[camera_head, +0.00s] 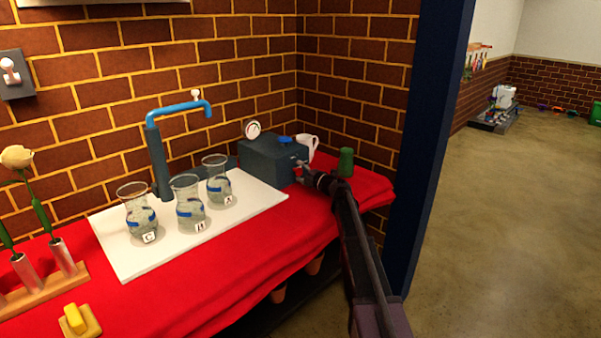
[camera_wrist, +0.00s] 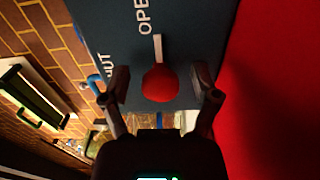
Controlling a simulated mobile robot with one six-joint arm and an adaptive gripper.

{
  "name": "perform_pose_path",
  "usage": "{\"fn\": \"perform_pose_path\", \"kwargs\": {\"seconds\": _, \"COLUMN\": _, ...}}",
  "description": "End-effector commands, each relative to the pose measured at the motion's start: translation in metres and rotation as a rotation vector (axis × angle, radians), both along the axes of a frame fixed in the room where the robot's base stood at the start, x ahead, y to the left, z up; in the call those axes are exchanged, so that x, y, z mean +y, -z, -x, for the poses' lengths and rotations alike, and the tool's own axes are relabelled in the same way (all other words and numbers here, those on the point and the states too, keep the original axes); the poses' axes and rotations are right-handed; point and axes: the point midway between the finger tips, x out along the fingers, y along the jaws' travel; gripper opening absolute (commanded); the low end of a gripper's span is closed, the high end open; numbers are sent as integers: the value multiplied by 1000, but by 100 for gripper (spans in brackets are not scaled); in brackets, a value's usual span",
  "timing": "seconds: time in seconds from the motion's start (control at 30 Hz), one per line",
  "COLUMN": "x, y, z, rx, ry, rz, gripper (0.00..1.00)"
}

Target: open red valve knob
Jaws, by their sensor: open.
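The red valve knob (camera_wrist: 160,83) is a round red ball in the wrist view, on the dark blue-grey valve box (camera_wrist: 195,25). A white line runs from the knob toward the lettering "OPE", and other letters "UT" show at the left. My gripper (camera_wrist: 160,85) is open, with one finger on each side of the knob. I cannot tell whether either finger touches it. In the head view the valve box (camera_head: 262,160) stands at the right end of the red-covered table, with a round gauge on top. My gripper (camera_head: 303,170) is at its front right face, and the knob is hidden there.
A white board (camera_head: 120,245) holds several labelled glass flasks (camera_head: 189,208) under a blue-topped tap (camera_head: 180,108). A white jug (camera_head: 311,144) and a green object (camera_head: 346,162) stand behind my arm. A dark blue post (camera_head: 428,140) is close on the right.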

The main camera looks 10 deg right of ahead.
Motion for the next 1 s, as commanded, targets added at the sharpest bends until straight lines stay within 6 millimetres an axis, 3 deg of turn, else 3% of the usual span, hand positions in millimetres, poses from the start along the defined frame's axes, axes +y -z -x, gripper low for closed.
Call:
{"fn": "perform_pose_path", "kwargs": {"seconds": 0.37, "x": -7, "y": 0, "z": 11, "rx": -1, "ry": 0, "rz": 1, "gripper": 79}}
{"fn": "perform_pose_path", "kwargs": {"seconds": 1.0, "x": -61, "y": 0, "z": 85, "rx": 0, "ry": 1, "rz": 0, "gripper": 79}}
